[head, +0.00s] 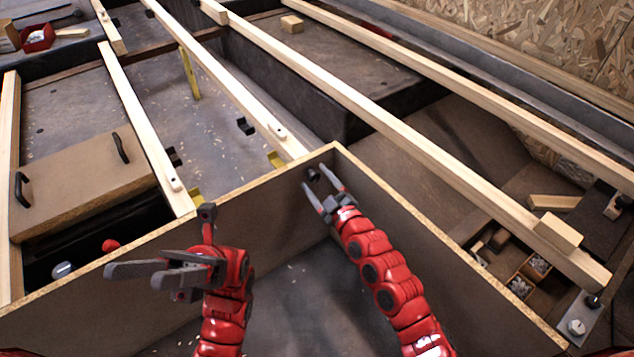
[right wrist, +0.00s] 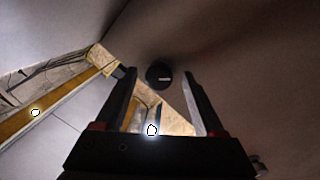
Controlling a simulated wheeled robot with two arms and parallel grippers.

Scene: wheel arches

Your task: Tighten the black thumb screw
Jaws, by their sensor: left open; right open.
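The black thumb screw (head: 313,174) is a small dark round knob on the inner face of the brown panel, near its top corner. In the right wrist view the knob (right wrist: 158,76) has a short white line on its face. My right gripper (head: 315,178) is open, with one finger on each side of the knob in the picture. In the right wrist view the knob appears between and slightly beyond the fingertips (right wrist: 161,80); I see no grip on it. My left gripper (head: 131,276) is open and empty, left of the right one, in front of the panel.
Long wooden beams (head: 400,125) cross the scene. A brown lidded box (head: 75,190) with black handles stands left. A red knob (head: 110,245) and grey knob (head: 62,270) lie beyond the panel.

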